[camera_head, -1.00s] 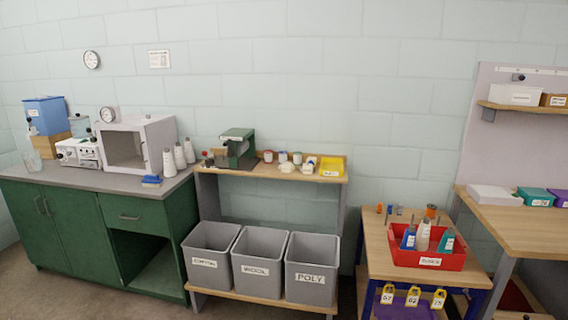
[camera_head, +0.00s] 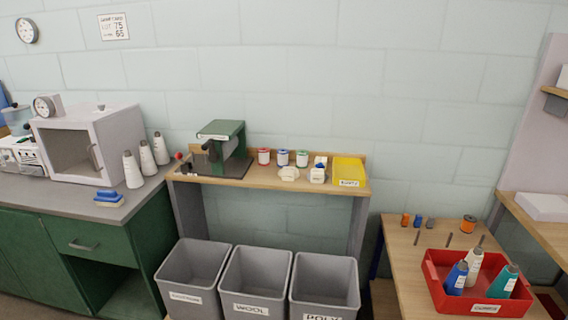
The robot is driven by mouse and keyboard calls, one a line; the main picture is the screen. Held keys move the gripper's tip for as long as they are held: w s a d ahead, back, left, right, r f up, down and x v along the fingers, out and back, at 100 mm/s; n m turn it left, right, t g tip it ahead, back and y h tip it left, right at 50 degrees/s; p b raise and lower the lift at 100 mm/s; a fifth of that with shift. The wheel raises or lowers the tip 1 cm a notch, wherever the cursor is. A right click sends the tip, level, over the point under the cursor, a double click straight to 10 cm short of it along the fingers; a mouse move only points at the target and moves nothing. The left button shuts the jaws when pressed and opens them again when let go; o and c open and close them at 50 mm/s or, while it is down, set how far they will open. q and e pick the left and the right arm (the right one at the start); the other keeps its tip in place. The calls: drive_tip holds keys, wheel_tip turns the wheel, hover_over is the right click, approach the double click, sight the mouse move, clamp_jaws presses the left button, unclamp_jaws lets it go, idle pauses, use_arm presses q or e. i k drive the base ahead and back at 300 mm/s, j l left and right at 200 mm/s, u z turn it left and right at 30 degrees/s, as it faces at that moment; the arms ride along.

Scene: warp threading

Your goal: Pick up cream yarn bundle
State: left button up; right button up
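Small cream yarn bundles lie on the wooden shelf bench. One cream bundle (camera_head: 289,174) is in front of the spools, left of a second cream bundle (camera_head: 318,175). The second one sits close to the yellow tray and has something blue at its top. Which of them the task means I cannot tell. Neither of my grippers is in view.
A green machine (camera_head: 224,148), several small spools (camera_head: 282,157) and a yellow tray (camera_head: 349,172) share the bench (camera_head: 240,182). Grey bins (camera_head: 255,279) stand below. A red tray (camera_head: 432,272) with cones is on the right table. A microwave-like box (camera_head: 85,146) stands left.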

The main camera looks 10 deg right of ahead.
sight(289, 173)
drive_tip(key=i, duration=1.3)
